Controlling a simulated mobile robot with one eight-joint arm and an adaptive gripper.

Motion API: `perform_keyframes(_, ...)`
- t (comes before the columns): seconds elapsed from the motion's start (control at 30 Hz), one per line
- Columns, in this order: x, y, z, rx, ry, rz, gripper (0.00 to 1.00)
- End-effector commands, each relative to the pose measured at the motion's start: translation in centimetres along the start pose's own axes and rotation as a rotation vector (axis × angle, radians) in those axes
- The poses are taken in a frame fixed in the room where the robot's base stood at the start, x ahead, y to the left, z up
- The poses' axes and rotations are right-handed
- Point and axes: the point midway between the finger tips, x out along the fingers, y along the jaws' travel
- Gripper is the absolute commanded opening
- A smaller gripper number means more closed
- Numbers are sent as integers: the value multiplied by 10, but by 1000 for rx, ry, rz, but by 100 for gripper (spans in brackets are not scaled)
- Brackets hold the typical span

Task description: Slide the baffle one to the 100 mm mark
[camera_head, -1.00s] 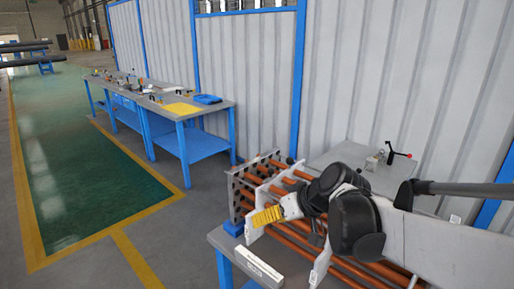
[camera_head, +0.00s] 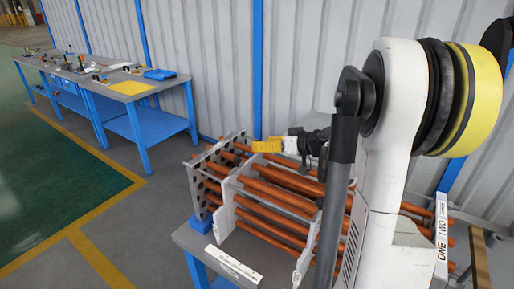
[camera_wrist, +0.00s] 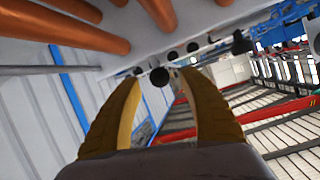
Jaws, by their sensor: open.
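A bundle of copper-coloured tubes (camera_head: 285,181) runs through upright grey plates. At its left end stands a perforated end plate (camera_head: 202,180). A first pale plate (camera_head: 225,204) stands a little right of it, and another (camera_head: 304,264) farther right. Labels reading ONE and TWO (camera_head: 440,241) show at the right end; I cannot tell which plate is baffle one. My gripper (camera_head: 267,146), with yellow fingers, is near the top far side of the bundle. In the wrist view my gripper (camera_wrist: 160,78) is open, with nothing seen between its fingers; tubes (camera_wrist: 75,25) and a plate lie above.
The bundle rests on a grey bench top (camera_head: 205,248), with a white printed strip (camera_head: 233,266) along its front edge. A corrugated wall (camera_head: 310,70) stands close behind. A blue-legged workbench (camera_head: 130,90) with tools is farther left; the green floor is clear.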

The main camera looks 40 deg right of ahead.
Motion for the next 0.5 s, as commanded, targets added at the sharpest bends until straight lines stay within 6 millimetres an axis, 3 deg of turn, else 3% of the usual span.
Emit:
perform_keyframes(0.2, 24, 0, 0, 1, 0, -1, 49)
perform_keyframes(0.5, 27, 0, -1, 1, 0, 0, 49)
